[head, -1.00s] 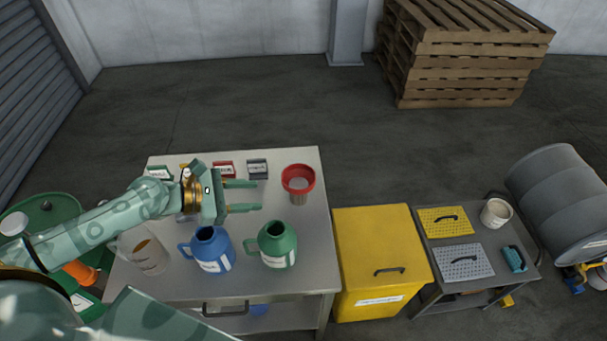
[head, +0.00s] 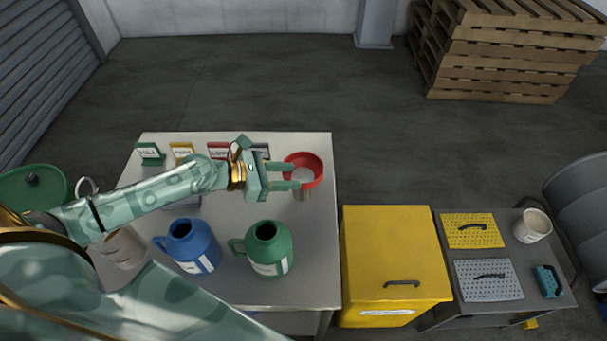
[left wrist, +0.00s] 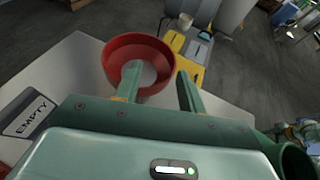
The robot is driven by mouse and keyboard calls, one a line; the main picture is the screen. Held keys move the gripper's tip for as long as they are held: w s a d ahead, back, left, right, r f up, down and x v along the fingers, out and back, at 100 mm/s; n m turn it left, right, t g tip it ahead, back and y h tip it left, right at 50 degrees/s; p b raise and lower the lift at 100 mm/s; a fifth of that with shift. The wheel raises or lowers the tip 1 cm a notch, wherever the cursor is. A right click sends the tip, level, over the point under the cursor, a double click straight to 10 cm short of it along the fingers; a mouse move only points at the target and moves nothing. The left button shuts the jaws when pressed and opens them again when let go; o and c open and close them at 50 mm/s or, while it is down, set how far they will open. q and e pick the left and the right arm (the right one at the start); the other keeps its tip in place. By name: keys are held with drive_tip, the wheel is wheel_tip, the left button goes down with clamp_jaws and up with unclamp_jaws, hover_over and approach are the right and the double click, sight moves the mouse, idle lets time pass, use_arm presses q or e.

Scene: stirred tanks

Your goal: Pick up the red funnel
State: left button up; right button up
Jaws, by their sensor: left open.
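The red funnel (head: 312,164) stands upright at the right side of the grey table (head: 218,278), its rim up and a greyish lower part under it. It also shows in the left wrist view (left wrist: 113,61), directly ahead of the fingers. My left gripper (head: 291,176) is open, its two fingers reaching right to the funnel. In the left wrist view one finger overlaps the funnel's bowl and the other is to its right. I cannot tell whether they touch it. My right gripper is not in view.
A blue jug (head: 190,249) and a green jug (head: 268,252) stand in front of my left arm. Small labelled signs, one green (head: 150,153), line the table's back. A yellow cabinet (head: 393,245) stands right of the table.

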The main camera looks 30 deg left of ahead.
sight(319, 178)
use_arm(q)
drive_tip(key=x, duration=0.5)
drive_tip(key=shift+d+f, duration=0.1)
drive_tip(key=shift+d, duration=0.45)
clamp_jaws()
